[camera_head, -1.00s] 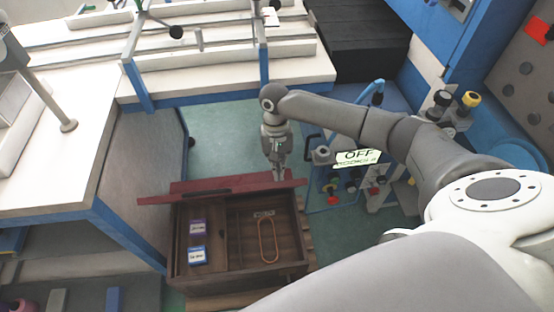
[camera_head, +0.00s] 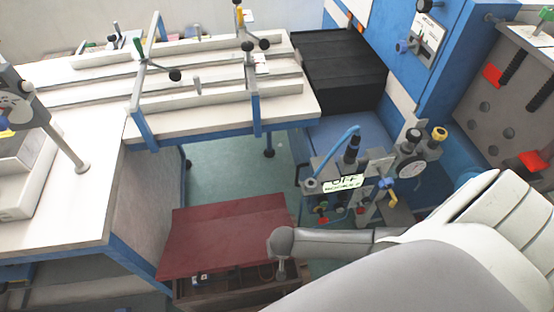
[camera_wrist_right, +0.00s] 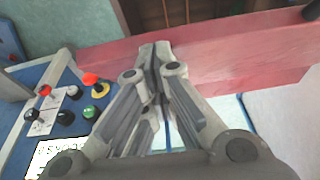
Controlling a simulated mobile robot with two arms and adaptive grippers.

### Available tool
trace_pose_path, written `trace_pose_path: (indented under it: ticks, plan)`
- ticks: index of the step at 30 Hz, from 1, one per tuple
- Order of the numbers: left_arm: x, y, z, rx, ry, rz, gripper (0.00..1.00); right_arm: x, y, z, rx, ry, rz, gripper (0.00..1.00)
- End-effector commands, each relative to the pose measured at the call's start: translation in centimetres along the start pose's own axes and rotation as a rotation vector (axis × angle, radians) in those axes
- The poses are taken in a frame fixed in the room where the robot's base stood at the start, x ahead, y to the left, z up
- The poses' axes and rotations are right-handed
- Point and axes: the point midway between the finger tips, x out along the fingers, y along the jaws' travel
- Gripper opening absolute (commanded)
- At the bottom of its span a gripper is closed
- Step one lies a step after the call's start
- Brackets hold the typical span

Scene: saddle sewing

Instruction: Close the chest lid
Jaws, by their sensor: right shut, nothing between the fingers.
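The chest (camera_head: 225,293) is a dark brown wooden box low on the floor at the bottom of the head view. Its red lid (camera_head: 225,235) is partly lowered and slopes over the box, with a gap at the near side. A small box (camera_head: 199,280) shows inside through the gap. My right arm reaches in from the right, its wrist at the lid's near right corner; the fingers are mostly hidden there. In the right wrist view my right gripper (camera_wrist_right: 155,48) is shut and empty, its tips at the red lid (camera_wrist_right: 235,55), apparently touching it. My left gripper is out of view.
A control stand with an OFF sign (camera_head: 343,183), knobs and a blue hose stands right of the chest, close to my right arm. A white workbench (camera_head: 70,190) with blue legs is on the left. Green floor (camera_head: 230,165) lies open behind the chest.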

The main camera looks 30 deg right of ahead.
Motion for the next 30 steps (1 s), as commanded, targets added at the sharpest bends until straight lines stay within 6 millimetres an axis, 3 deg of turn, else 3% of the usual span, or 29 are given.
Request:
trace_pose_path:
  ticks: [1, 8, 24, 30]
  plan:
    - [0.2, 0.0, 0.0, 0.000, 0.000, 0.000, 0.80, 0.8, 0.1, 1.3, 0.002, 0.023, 0.002, 0.00]
    - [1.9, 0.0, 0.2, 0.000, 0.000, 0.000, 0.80, 4.1, 0.1, 4.7, 0.004, 0.169, 0.002, 0.00]
    - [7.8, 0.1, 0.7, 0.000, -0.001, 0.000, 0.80, 11.5, 0.1, 9.8, 0.002, 0.183, 0.003, 0.00]
    - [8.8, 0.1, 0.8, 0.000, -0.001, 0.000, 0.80, 12.9, 0.1, 10.5, 0.000, 0.184, 0.002, 0.00]
